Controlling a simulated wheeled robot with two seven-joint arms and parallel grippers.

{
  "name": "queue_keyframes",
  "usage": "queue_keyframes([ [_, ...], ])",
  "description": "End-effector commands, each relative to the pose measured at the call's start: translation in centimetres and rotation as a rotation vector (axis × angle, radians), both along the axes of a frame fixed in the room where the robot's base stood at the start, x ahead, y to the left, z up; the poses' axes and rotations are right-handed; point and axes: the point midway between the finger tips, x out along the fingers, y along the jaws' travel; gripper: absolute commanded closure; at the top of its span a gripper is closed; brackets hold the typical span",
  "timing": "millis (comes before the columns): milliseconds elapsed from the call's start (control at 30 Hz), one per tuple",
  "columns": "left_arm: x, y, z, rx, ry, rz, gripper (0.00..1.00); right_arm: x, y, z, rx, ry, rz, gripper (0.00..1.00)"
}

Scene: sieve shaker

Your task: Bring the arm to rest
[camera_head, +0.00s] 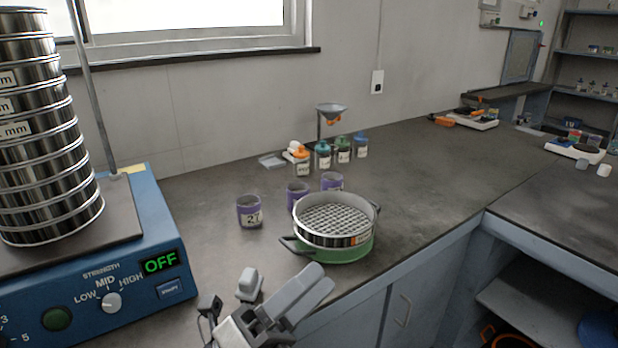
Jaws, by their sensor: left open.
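My left gripper (274,285) is at the bottom middle of the head view, open and empty, near the front edge of the bench (420,170). Its fingers stand apart, just in front of a round metal sieve (336,218) that sits in a green pan (335,254) with dark handles. The gripper looks close to the pan, but whether they touch I cannot tell. My right gripper is not in view.
A blue sieve shaker (160,225) with a tall sieve stack (45,140) stands at left, its display reading OFF. Purple cups (249,212) stand behind the pan, with small lidded jars (322,158) and a funnel stand (331,110) farther back. The bench is clear right of the pan.

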Motion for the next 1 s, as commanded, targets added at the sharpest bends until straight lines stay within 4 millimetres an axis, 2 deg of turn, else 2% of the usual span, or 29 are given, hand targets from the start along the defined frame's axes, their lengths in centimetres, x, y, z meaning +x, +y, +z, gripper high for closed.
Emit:
queue_keyframes([
  [33,1.2,2.3,-3.0,-0.14,0.291,0.055,0.41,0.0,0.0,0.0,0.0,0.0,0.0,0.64],
  [100,2.2,5.4,-7.3,-0.332,0.641,0.123,0.41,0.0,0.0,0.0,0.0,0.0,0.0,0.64],
  [167,1.9,7.6,-11.3,-0.487,0.901,0.18,0.41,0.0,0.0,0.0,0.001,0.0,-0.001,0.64],
  [200,1.3,8.9,-14.0,-0.587,1.058,0.22,0.41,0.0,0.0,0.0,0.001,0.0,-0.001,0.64],
  [300,-1.3,11.5,-19.9,-0.819,1.386,0.315,0.41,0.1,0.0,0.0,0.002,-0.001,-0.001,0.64],
  [433,-5.2,13.3,-25.1,-1.05,1.675,0.42,0.41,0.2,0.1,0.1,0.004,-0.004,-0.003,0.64],
  [533,-7.5,13.9,-27.3,-1.16,1.798,0.474,0.41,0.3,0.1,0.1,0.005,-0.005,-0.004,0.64],
  [633,-8.5,14.1,-28.2,-1.214,1.854,0.5,0.41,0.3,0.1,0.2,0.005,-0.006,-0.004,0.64],
  [1000,-8.7,14.1,-28.3,-1.221,1.862,0.503,0.41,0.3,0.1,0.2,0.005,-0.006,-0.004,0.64],
])
